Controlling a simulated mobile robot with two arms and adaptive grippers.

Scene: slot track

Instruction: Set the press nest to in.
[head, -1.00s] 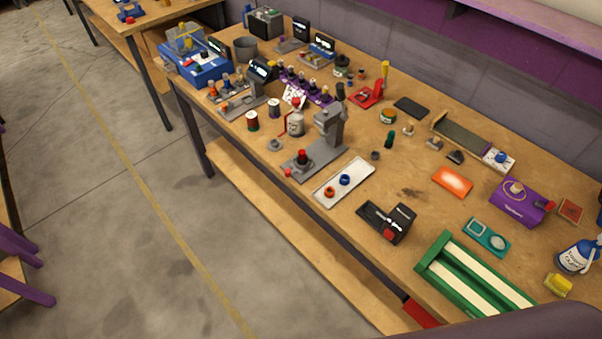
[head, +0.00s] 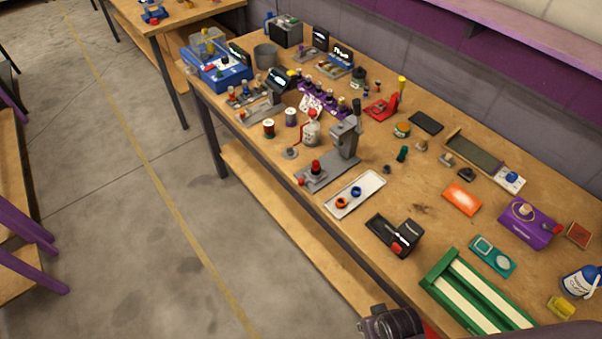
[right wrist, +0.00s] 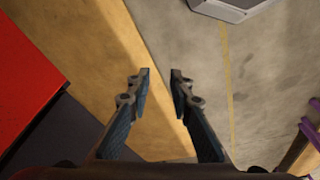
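The grey press (head: 345,140) stands upright on the workbench, left of the middle of its long top. Its flat grey base (head: 330,173) reaches toward the front edge. A dark piece with a red top (head: 316,168) sits on the base's near part, out in front of the column, and looks like the nest. A small red part (head: 300,182) is at the base's front end. My right gripper (right wrist: 161,72) is open and empty in the right wrist view, over the bench edge and floor. A dark part of my right arm shows at the head view's bottom edge. My left gripper is not in view.
A white tray (head: 371,187) with an orange and a blue ring lies right of the press. A black device (head: 396,236) and a green rack (head: 437,285) stand farther right. Spools and a bottle (head: 311,133) stand left of the press. The floor in front is clear.

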